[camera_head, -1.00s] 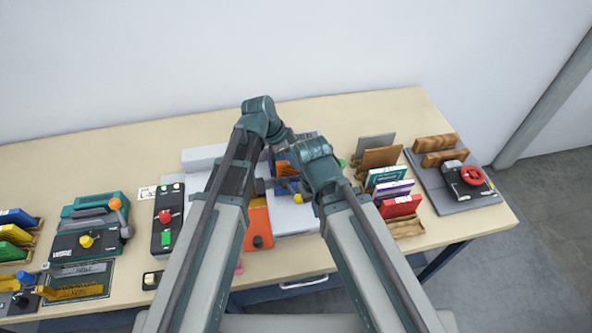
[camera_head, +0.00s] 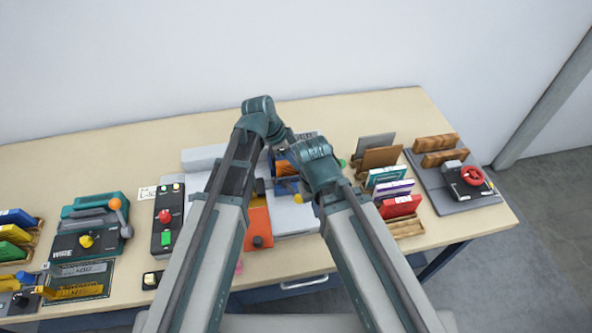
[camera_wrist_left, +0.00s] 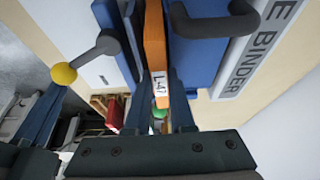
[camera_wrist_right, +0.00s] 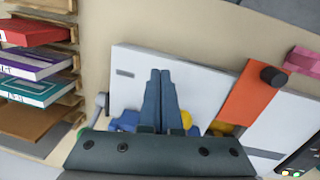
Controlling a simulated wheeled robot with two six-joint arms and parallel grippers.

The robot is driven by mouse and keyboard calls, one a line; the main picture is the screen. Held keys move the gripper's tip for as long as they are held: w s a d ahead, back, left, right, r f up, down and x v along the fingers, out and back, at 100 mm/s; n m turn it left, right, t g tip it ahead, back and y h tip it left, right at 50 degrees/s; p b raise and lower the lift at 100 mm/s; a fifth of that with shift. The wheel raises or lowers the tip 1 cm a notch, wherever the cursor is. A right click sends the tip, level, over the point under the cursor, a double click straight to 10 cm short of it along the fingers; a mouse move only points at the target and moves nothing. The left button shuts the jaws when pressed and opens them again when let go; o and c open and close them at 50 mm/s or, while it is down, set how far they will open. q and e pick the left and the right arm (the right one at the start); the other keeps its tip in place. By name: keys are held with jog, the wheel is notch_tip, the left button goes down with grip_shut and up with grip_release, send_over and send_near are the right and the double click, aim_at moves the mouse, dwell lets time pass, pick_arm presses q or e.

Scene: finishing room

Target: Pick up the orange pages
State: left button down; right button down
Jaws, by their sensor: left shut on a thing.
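The orange pages (camera_wrist_left: 155,45), a thin upright block with a white "L-47" label, stand in the blue binding machine (camera_wrist_left: 205,55), marked "E BINDER". My left gripper (camera_wrist_left: 160,105) is shut on their near edge. In the head view an orange strip of the pages (camera_head: 284,168) shows between my two wrists; the left fingers are hidden there. My right gripper (camera_wrist_right: 160,75) is shut and empty, its fingers together above the white plate (camera_wrist_right: 215,70). Its own wrist hides much of the blue machine.
A grey lever with a yellow ball (camera_wrist_left: 63,73) stands beside the machine. An orange plate with a black knob (camera_head: 258,222) lies on the bench. A wooden rack of coloured books (camera_head: 393,188) stands right. A control box (camera_head: 167,220) stands left. The bench behind is clear.

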pick_arm(q)
jog(key=shift+r, duration=0.15)
pick_arm(e)
jog(key=shift+r, duration=0.15)
